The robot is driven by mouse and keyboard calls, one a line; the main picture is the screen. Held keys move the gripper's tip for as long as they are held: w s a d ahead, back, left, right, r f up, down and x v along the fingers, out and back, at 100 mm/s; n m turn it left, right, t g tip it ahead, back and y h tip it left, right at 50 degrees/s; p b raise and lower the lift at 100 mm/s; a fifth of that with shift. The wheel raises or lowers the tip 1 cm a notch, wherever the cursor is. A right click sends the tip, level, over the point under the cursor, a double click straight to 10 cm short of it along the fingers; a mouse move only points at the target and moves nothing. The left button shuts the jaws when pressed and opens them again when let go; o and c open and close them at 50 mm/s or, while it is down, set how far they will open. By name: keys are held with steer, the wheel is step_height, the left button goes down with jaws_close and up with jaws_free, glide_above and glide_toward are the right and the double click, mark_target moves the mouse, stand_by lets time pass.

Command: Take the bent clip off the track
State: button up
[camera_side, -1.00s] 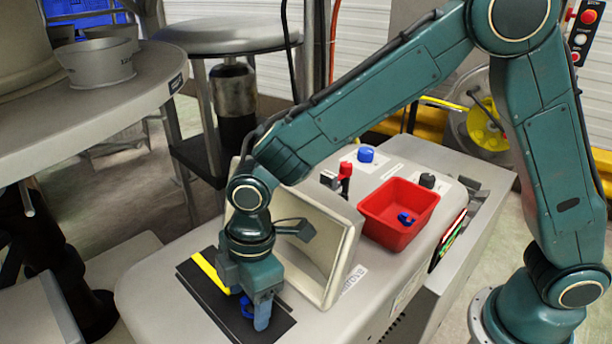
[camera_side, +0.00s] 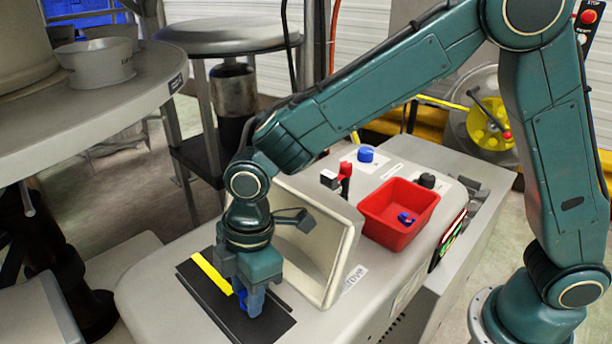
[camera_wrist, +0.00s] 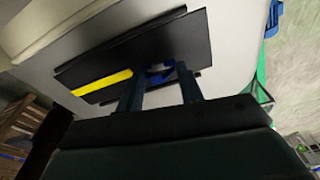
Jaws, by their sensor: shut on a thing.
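My gripper (camera_side: 252,297) points down over the black track (camera_side: 205,290) on the machine's top, at its left front. It is shut on a blue clip (camera_side: 242,299), which is mostly hidden by the fingers. In the wrist view the blue clip (camera_wrist: 158,73) shows between the two fingers, close over the black track (camera_wrist: 150,48). Whether the clip still touches the track, and its bend, I cannot tell. A yellow strip (camera_side: 211,273) lies along the track, left of my gripper; it also shows in the wrist view (camera_wrist: 103,82).
A red bin (camera_side: 385,222) with a small blue piece (camera_side: 405,218) inside stands to the right. A raised beige hood (camera_side: 335,262) stands between the track and the bin. Knobs and a red switch (camera_side: 345,172) sit behind. A round table (camera_side: 100,115) is at the left.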

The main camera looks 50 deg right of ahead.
step_height(320, 180, up, 18)
steer(key=shift+r, duration=0.15)
stand_by(0.3)
